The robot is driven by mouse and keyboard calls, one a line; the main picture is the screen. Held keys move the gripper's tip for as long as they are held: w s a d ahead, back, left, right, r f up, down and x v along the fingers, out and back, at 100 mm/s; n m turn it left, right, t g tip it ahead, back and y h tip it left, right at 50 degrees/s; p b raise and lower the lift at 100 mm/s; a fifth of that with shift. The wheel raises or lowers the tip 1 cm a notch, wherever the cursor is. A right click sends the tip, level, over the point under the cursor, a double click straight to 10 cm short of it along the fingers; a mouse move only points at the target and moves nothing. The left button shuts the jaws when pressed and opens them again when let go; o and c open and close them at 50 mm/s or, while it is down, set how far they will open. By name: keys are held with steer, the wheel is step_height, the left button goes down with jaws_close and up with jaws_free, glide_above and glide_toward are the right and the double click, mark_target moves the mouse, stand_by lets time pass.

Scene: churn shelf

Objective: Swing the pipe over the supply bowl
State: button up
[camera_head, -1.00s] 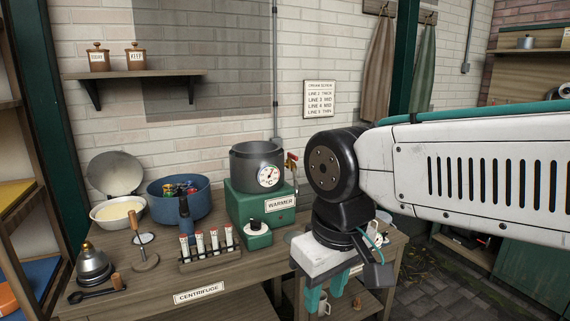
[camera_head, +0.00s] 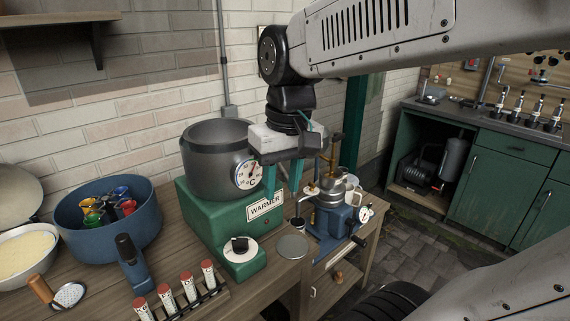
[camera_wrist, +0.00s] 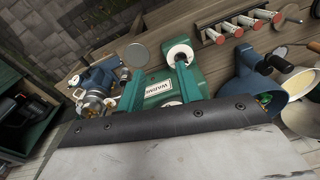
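My gripper (camera_head: 282,190) is open and empty, pointing down in front of the warmer pot (camera_head: 215,160), right of its dial. In the wrist view its two teal fingers (camera_wrist: 160,82) stand apart with the green warmer base between and behind them. I cannot clearly make out the pipe; the pot's tap side is hidden behind my gripper. A blue and silver machine (camera_head: 335,215) stands right of my gripper, with a brass upright (camera_head: 334,150) above it. A silver bowl-like top (camera_head: 333,191) on it may be the supply bowl. The machine also shows in the wrist view (camera_wrist: 92,82).
The green warmer base (camera_head: 225,220) has a knob in front. A blue pot with coloured items (camera_head: 110,225), a cream bowl (camera_head: 25,255) and capped tubes (camera_head: 188,290) stand to the left. A round plate (camera_head: 292,247) lies beside the machine. Floor is open at right.

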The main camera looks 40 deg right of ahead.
steer(key=w+d+m, duration=0.2)
steer(key=w+d, duration=0.4)
steer(key=w, duration=0.1)
steer(key=m+y, duration=0.1)
glide_toward(286, 173)
steer(key=f, duration=0.5)
steer(key=a+f, duration=0.1)
steer(key=f, duration=0.2)
steer(key=shift+w, duration=0.2)
jaws_close()
